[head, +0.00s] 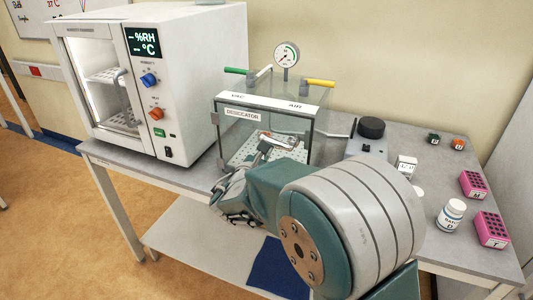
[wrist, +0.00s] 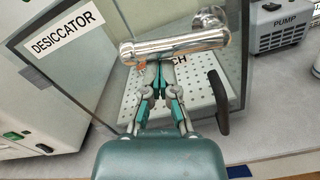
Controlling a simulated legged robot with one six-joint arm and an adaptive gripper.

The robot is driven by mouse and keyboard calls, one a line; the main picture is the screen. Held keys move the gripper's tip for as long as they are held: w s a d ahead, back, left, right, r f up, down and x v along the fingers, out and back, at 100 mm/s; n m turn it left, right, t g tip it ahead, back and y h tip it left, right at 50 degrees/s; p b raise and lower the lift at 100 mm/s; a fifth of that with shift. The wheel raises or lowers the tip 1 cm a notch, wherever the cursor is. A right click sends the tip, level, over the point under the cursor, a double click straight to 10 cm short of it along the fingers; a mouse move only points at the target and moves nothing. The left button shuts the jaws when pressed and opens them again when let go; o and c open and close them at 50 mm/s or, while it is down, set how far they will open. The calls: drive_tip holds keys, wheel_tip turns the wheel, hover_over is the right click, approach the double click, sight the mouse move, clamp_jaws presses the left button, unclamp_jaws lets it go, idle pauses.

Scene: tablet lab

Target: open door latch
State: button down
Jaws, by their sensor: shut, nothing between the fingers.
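The desiccator (head: 243,128) is a clear glass box on the bench in the head view, its front door shut. It also shows in the wrist view (wrist: 78,62), with its name label at upper left. The chrome door latch (wrist: 178,45) lies roughly level across the upper middle of the wrist view, its pivot at the right. It also shows in the head view (head: 279,142). My gripper (wrist: 158,72) is shut and empty, its fingertips just below the latch bar in the picture. I cannot tell whether they touch it. My arm hides the lower door in the head view.
A black curved door handle (wrist: 218,102) stands right of my fingers. The pump (wrist: 284,25) is beyond the desiccator's right side. A white humidity chamber (head: 190,80) stands at left. A white bottle (head: 450,217) and pink racks (head: 491,229) are at right.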

wheel_tip(320, 180, up, 2)
drive_tip(key=m, duration=0.4)
drive_tip(key=shift+d+r, duration=0.1)
drive_tip(key=m, duration=0.2)
drive_tip(key=r+m, duration=0.1)
drive_tip(key=shift+s+d+r+m, duration=0.1)
drive_tip(key=shift+d+r+m, duration=0.1)
drive_tip(key=shift+d+m, duration=0.15)
drive_tip(key=m, duration=0.2)
drive_tip(key=d+r+m, duration=0.1)
drive_tip(key=m, duration=0.3)
drive_tip(key=shift+s+d+r+g, duration=0.35)
drive_tip(key=shift+r+g, duration=0.05)
drive_tip(key=shift+d+r, duration=0.1)
drive_tip(key=shift+d, duration=0.05)
drive_tip(key=shift+s+d, duration=0.1)
drive_tip(key=shift+d, duration=0.05)
